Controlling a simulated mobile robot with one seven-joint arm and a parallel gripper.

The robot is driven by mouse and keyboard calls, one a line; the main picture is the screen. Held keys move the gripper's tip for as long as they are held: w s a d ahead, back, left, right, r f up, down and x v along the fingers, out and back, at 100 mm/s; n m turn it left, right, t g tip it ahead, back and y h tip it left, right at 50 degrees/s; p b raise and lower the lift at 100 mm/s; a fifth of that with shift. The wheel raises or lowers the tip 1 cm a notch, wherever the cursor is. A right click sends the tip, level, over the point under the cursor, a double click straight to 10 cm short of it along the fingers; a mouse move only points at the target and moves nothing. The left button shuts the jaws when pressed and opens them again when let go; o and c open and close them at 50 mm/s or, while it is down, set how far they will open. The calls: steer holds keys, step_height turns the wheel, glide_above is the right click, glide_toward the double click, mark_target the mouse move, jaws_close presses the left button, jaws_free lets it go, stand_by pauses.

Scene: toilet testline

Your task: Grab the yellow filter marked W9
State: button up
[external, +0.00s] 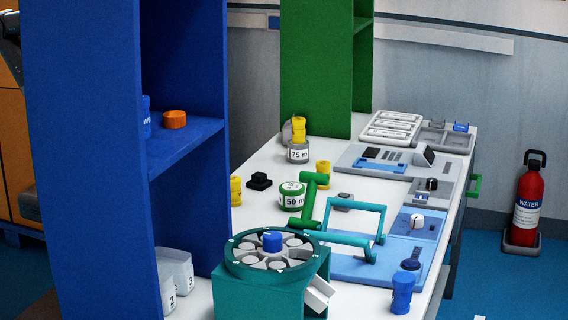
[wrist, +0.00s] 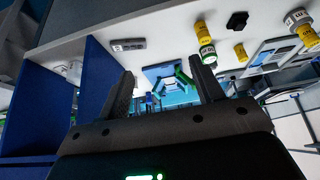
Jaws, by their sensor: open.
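Several yellow filters stand on the white bench. In the external view, one is by the blue shelf (external: 236,191), one is behind the green-banded jar (external: 323,173), and one is at the 75 m jar (external: 299,130). The wrist view shows yellow filters at upper centre (wrist: 202,32), to its right (wrist: 240,52) and near the right edge (wrist: 308,36). Their markings are too small to read, so I cannot tell which is W9. My gripper (wrist: 162,68) is open and empty, apart from all of them. I cannot make out its fingers in the external view.
A tall blue shelf (external: 85,150) stands at the left front. A teal carousel (external: 272,252), a green handle (external: 309,200) and a teal handle (external: 357,207) rise from the bench. A green shelf (external: 312,70) stands behind.

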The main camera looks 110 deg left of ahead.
steer(key=shift+o, duration=0.5)
steer(key=m+g, duration=0.2)
steer(key=g, duration=0.4)
glide_above(235, 177)
step_height(235, 177, down, 16)
steer(key=shift+s, duration=0.1)
steer(key=shift+f, duration=0.25)
step_height(235, 177, down, 5)
steer(key=shift+f, duration=0.15)
steer(key=shift+d+f, duration=0.2)
steer(key=shift+f, duration=1.15)
steer(key=shift+d+f, duration=0.2)
steer(key=shift+f, duration=1.1)
